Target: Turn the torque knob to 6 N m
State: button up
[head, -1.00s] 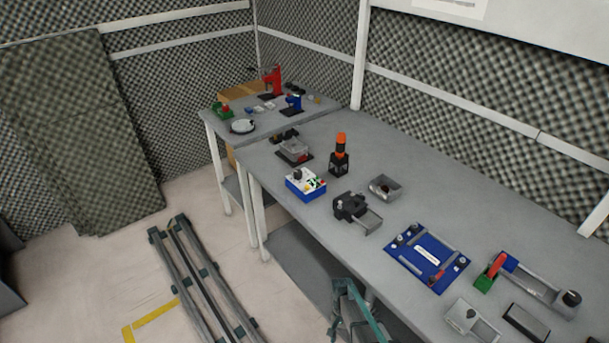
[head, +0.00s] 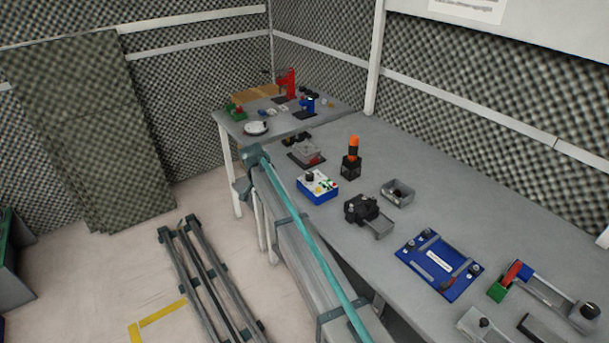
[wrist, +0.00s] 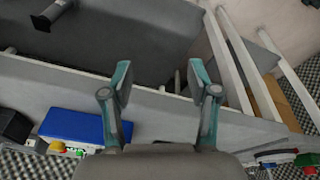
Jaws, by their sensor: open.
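A blue box with a white top panel (head: 318,188) stands near the front edge of the long grey table. A dark knob (head: 309,177) rises from its panel beside small coloured buttons; I take it as the likely torque knob, but its scale is too small to read. The box's blue side (wrist: 85,126) also shows low at the left in the wrist view, with yellow and green buttons below it; the knob cannot be made out there. My gripper (wrist: 161,82) is open and empty, apart from the box. Its fingers are not clear in the head view.
My teal arm passes in front of the table's front edge. An orange-topped tool in a black stand (head: 352,158), a black clamp-like device (head: 364,209), a grey bin (head: 398,192) and a blue plate fixture (head: 440,262) stand around the box. Bare tabletop lies behind them.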

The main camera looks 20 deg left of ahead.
notch_tip(320, 180, up, 7)
jog(key=w+a, duration=0.1)
jog(key=w, duration=0.2)
notch_tip(320, 180, up, 11)
jog(key=g+y+p, duration=0.1)
jog(key=g+p, duration=0.1)
send_over(309, 174)
jog(key=shift+n, duration=0.3)
notch_tip(309, 174, down, 11)
jog(key=p, duration=0.2)
jog(key=shift+d+p, duration=0.1)
jog(key=shift+p, duration=0.25)
grip_shut()
